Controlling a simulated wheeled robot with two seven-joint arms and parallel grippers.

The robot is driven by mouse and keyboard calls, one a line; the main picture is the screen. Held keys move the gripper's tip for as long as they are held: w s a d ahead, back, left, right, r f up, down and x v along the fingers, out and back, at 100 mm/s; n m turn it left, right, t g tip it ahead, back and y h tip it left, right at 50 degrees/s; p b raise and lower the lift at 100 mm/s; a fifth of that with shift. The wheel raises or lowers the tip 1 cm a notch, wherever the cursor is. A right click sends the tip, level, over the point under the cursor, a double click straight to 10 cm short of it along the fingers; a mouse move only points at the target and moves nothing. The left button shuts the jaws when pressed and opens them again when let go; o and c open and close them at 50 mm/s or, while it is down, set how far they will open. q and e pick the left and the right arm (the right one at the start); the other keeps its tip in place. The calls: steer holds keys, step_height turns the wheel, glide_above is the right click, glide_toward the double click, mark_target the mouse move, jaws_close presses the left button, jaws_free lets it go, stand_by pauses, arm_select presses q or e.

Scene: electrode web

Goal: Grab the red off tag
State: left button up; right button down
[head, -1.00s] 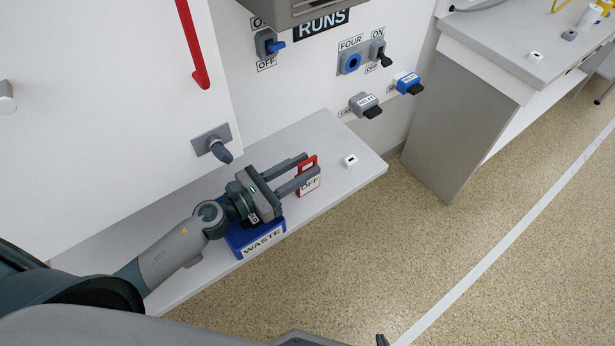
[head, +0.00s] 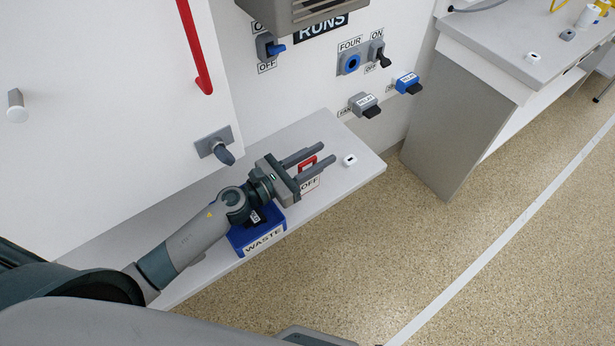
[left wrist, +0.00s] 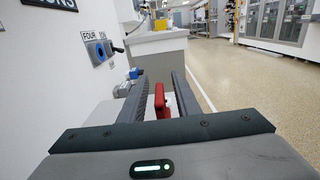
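The red off tag (head: 308,164) stands upright on the white shelf, with a red top and a white face reading OFF. My left gripper (head: 315,163) is open, its two fingers reaching along either side of the tag's upper part. In the left wrist view the red tag (left wrist: 159,100) shows between the two fingers (left wrist: 160,98), with a visible gap on its right side; whether the left finger touches it I cannot tell. The lower part of the tag is partly hidden by the near finger in the head view. My right gripper is not in view.
A blue WASTE bin (head: 258,236) sits on the shelf (head: 345,175) under my left wrist. A small white block (head: 349,160) lies beyond the fingertips. The wall behind carries a grey knob (head: 215,147) and several switches; a bench (head: 455,110) stands at the right.

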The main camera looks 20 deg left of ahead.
arm_select(q)
jaws_close()
steer(key=shift+r, duration=0.1)
stand_by(0.4)
